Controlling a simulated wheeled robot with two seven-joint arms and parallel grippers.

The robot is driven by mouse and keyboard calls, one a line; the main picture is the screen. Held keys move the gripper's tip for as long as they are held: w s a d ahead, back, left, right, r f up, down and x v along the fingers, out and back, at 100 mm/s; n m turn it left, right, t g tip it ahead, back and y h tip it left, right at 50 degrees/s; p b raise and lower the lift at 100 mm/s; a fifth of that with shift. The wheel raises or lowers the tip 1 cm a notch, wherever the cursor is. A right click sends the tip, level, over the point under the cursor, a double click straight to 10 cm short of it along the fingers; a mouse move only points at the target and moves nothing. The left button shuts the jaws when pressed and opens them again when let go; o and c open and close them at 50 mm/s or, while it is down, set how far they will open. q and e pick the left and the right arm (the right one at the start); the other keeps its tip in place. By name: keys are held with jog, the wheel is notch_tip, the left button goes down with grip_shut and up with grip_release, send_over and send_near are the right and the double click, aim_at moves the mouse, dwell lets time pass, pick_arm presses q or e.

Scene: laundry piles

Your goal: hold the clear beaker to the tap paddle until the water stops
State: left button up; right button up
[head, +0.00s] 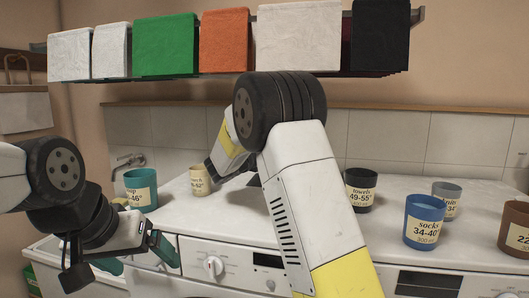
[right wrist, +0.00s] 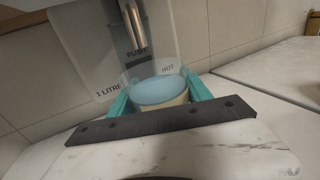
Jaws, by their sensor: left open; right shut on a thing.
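My right gripper (right wrist: 157,100) is shut on the clear beaker (right wrist: 158,76), its teal fingers on either side. Pale blue water shows inside, with a cream band below it. The tap paddle (right wrist: 136,48), marked PUSH, stands just beyond the beaker; HOT and 1 LITRE are lettered nearby. I cannot tell whether beaker and paddle touch, or whether water is running. In the head view my right arm hides the gripper and paddle. My left gripper (head: 133,256) is open and empty at lower left, in front of the machines.
Labelled cups stand on the white counter (head: 300,205): teal (head: 140,190), cream (head: 200,181) beside my right forearm, black (head: 360,190), blue (head: 424,222), grey and brown. Folded towels (head: 165,45) fill a shelf above.

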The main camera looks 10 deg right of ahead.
jog(key=shift+s+r, duration=0.1)
jog(key=shift+s+a, duration=0.3)
jog(key=shift+s, duration=0.45)
jog(key=shift+s+a, duration=0.35)
jog(key=shift+s, duration=0.35)
jog(key=shift+s+a, duration=0.3)
jog(key=shift+s, duration=0.45)
jog(key=s+a, duration=0.4)
jog(key=s, duration=0.5)
jog(key=shift+s, duration=0.15)
jog(key=shift+s, duration=0.1)
